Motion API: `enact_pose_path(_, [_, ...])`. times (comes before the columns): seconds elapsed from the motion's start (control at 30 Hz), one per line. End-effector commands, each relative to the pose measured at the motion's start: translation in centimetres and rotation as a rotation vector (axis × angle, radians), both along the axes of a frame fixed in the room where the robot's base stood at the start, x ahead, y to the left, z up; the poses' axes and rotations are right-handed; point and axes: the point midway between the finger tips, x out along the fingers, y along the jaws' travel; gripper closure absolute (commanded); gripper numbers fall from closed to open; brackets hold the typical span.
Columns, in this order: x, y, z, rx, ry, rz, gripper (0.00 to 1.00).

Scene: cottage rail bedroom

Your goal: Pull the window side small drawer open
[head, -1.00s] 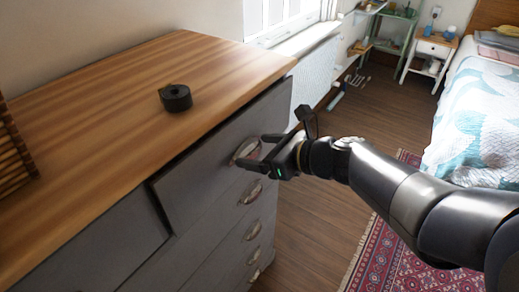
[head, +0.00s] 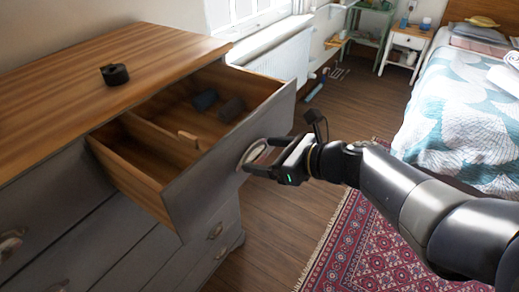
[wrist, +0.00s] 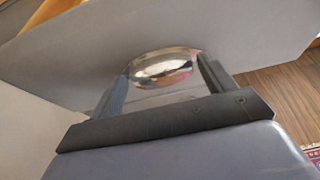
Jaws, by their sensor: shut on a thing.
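The window side small drawer (head: 228,152) stands well out from the top of the grey dresser, on the side near the window. Its inside shows a wooden divider, two dark rolled items (head: 218,104) and a small light wooden piece (head: 188,139). My gripper (head: 256,157) is at the drawer front, shut on its metal cup handle (head: 251,152). In the wrist view the shiny handle (wrist: 162,68) sits between my two fingers, against the grey drawer front (wrist: 230,35). The exact finger contact is partly hidden.
A black tape roll (head: 115,74) lies on the wooden dresser top (head: 60,95). The bed (head: 455,110) is at the right, with a red patterned rug (head: 350,235) on the floor.

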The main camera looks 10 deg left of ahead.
Motion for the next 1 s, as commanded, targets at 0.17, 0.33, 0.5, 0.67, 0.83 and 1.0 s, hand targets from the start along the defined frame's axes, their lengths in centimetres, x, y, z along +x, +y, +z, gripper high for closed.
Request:
enact_pose_path(0.17, [-0.35,-0.87,0.01,0.001,0.001,-0.002,0.63])
enact_pose_path(0.33, [-0.45,-1.07,-0.01,0.001,0.002,-0.001,0.63])
enact_pose_path(0.5, [-0.46,-1.06,-0.01,0.001,0.002,-0.001,0.63])
enact_pose_path(0.67, [-0.45,-1.05,-0.01,0.001,0.002,-0.001,0.17])
enact_pose_path(0.83, [-0.44,-1.04,-0.01,0.0,0.001,0.0,0.11])
enact_pose_path(1.0, [-0.45,-1.13,0.05,0.0,0.001,0.0,0.11])
